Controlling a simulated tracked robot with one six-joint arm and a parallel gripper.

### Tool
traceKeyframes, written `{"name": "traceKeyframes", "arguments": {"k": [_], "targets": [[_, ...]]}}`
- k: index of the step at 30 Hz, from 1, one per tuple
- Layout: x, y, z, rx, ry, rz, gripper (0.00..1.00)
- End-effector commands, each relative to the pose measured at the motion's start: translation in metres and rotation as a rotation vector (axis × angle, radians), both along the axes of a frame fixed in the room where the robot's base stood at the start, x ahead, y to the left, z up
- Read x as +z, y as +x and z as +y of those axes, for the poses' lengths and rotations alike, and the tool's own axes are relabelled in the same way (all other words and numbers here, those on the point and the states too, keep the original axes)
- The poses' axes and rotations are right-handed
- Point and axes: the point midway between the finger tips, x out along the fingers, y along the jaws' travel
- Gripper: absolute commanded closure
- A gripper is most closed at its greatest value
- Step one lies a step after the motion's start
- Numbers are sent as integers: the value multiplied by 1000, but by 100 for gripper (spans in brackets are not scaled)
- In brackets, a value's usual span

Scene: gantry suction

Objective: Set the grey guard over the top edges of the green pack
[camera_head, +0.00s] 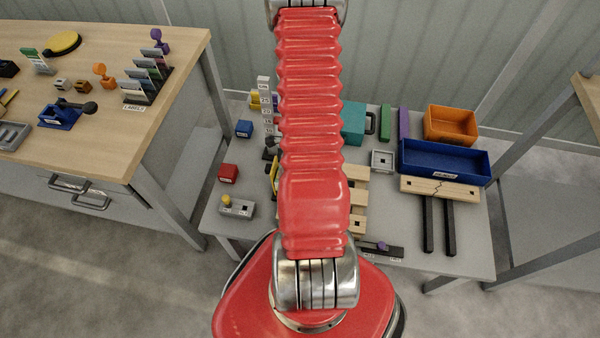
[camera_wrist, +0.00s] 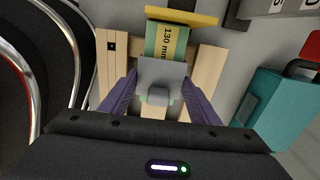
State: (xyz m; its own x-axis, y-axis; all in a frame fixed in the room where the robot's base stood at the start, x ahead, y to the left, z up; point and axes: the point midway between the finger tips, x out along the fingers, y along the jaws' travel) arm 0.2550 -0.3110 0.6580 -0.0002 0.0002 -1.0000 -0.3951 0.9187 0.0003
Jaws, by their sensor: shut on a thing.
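In the wrist view, my gripper (camera_wrist: 160,92) has purple fingers shut on the grey guard (camera_wrist: 160,72), a small plate with a raised block in its middle. The green pack (camera_wrist: 168,42), marked 130 mm, lies below it among pale wooden slats. The guard covers the near part of the pack from this angle. I cannot tell whether the guard touches the pack or hangs above it. A yellow bar (camera_wrist: 182,16) stands at the pack's far end. In the head view my red arm hides the gripper, the guard and the pack.
Wooden slats (camera_wrist: 205,70) flank the pack. A teal box (camera_wrist: 275,105) is at the right in the wrist view.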

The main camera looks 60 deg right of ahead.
Motion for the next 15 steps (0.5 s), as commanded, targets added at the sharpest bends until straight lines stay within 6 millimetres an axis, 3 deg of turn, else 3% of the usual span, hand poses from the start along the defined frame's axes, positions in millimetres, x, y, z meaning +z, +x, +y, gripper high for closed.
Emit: {"name": "traceKeyframes", "arguments": {"k": [15], "targets": [[-9,0,0,0,1,0,66]]}}
